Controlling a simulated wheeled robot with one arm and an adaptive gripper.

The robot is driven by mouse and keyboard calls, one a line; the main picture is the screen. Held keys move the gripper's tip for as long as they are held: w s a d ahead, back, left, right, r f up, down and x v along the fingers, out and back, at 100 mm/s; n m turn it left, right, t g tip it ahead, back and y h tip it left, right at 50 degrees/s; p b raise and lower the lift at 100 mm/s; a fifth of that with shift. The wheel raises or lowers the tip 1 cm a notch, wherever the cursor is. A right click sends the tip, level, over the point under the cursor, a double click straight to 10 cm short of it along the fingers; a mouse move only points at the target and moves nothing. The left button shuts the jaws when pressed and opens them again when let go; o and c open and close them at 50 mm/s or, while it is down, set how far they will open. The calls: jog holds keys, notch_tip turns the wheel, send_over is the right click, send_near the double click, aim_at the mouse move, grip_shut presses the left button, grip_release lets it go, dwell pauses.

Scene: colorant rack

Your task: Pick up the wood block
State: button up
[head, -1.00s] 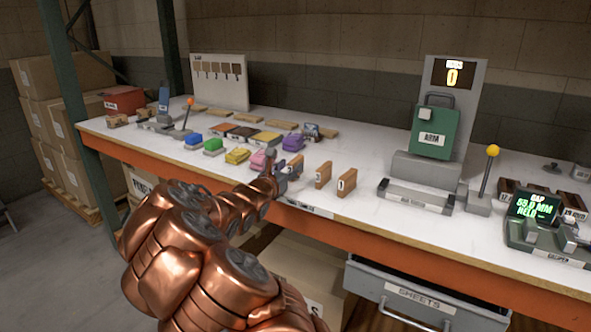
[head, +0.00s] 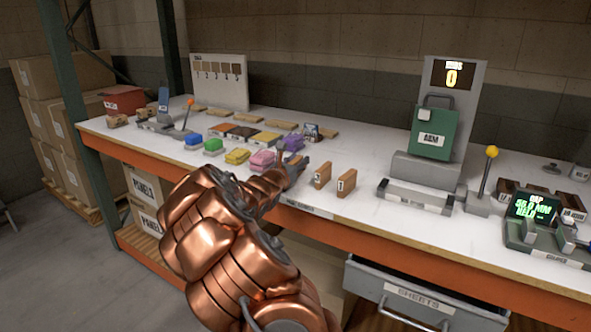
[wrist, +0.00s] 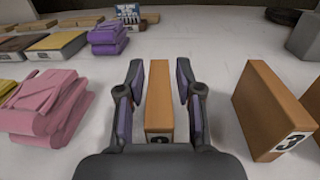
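A wood block (wrist: 158,100) stands between the two fingers of my gripper (wrist: 160,75) in the wrist view. The fingers are open, one on each side of the block, with a small gap showing on both sides. The label on its near end is partly hidden by the gripper body. A second wood block (wrist: 278,108) with a dark number on its end stands to the right, outside the fingers. In the head view my gripper (head: 291,172) is low over the table's front part and covers the block between its fingers. Two wood blocks (head: 322,174) (head: 346,183) stand to its right.
Folded pink cloth (wrist: 45,105) lies close left of the fingers, with purple cloth (wrist: 107,38) farther back. A grey stand with a green case (head: 436,132) and a yellow-knobbed lever (head: 492,152) are to the right. An open drawer (head: 410,295) juts out below the table.

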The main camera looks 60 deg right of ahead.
grip_shut()
